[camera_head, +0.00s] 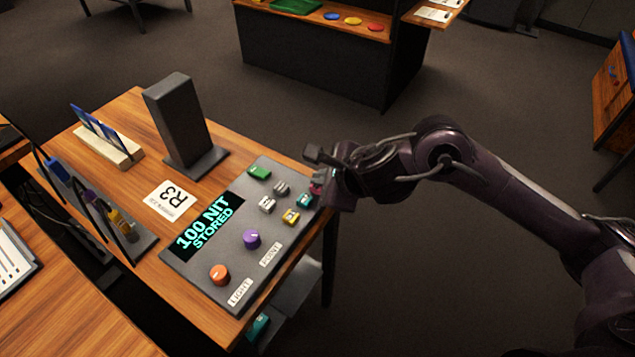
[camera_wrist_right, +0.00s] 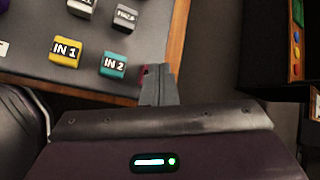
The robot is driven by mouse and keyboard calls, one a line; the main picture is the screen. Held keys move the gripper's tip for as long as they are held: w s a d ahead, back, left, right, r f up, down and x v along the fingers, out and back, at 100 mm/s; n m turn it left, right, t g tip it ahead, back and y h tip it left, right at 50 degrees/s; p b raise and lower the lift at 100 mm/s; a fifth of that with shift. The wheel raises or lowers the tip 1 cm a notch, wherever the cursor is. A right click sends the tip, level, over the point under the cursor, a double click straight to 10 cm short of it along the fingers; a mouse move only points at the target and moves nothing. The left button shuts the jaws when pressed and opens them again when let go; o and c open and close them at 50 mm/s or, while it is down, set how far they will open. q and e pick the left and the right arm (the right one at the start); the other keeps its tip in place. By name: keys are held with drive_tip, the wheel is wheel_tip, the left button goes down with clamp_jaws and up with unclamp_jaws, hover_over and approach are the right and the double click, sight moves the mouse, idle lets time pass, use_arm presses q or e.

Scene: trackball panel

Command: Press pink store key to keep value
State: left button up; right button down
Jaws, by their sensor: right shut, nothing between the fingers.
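The grey panel (camera_head: 205,284) lies on a wooden desk, and its display (camera_head: 208,222) reads "100 NIT STORED". The pink key (camera_head: 316,187) is at the panel's right edge, mostly hidden by my right gripper (camera_head: 323,192). In the right wrist view my right gripper's fingers (camera_wrist_right: 158,86) are shut and empty, with a sliver of pink-red showing beside the tips. The fingertips are at the pink key; I cannot tell whether they touch it. My left gripper is not in view.
The teal IN 2 key (camera_wrist_right: 114,65) and yellow IN 1 key (camera_wrist_right: 65,52) are close by the fingers. A dark upright stand (camera_head: 178,122) is behind.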

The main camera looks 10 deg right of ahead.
idle(0.4)
drive_tip(key=shift+r+p, duration=0.65)
drive_tip(key=shift+r, duration=0.15)
drive_tip(key=shift+r, duration=0.1)
wheel_tip(320, 180, up, 5)
drive_tip(key=p, duration=0.4)
idle(0.6)
